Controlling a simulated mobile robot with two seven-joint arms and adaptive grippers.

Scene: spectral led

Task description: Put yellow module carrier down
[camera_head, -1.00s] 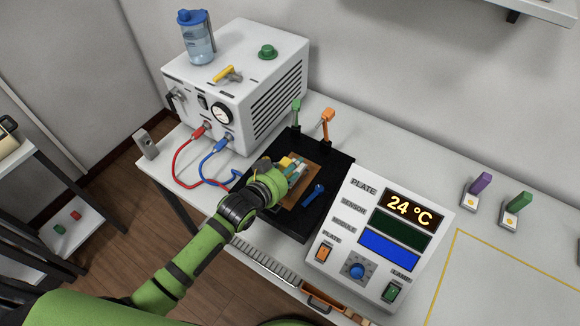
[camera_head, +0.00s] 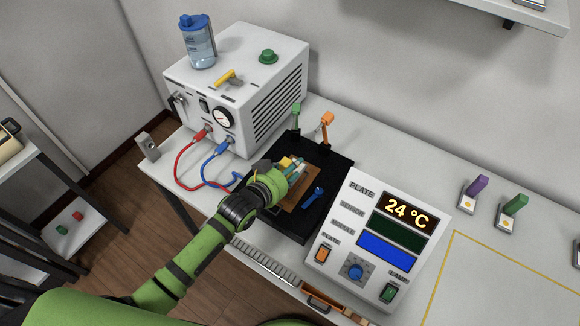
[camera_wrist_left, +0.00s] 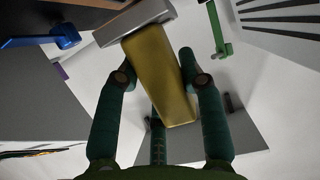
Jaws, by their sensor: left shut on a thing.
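The yellow module carrier (camera_wrist_left: 158,75) is a yellow block with a grey metal piece across one end. In the left wrist view it sits between the green fingers of my left gripper (camera_wrist_left: 157,66), which is shut on it. In the head view the carrier (camera_head: 285,161) shows only as a small yellow patch beside the fingers. My left gripper (camera_head: 294,168) is over the copper-brown plate (camera_head: 303,190) on the black base. The hand hides much of the carrier, and I cannot tell whether it touches the plate. My right gripper is not in view.
A blue lever (camera_head: 313,194) stands on the plate's right side. Green (camera_head: 296,112) and orange (camera_head: 326,124) levers stand behind it. The control box (camera_head: 420,238) reading 24 °C is to the right. The white chiller (camera_head: 240,85) with red and blue hoses is at the back left.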

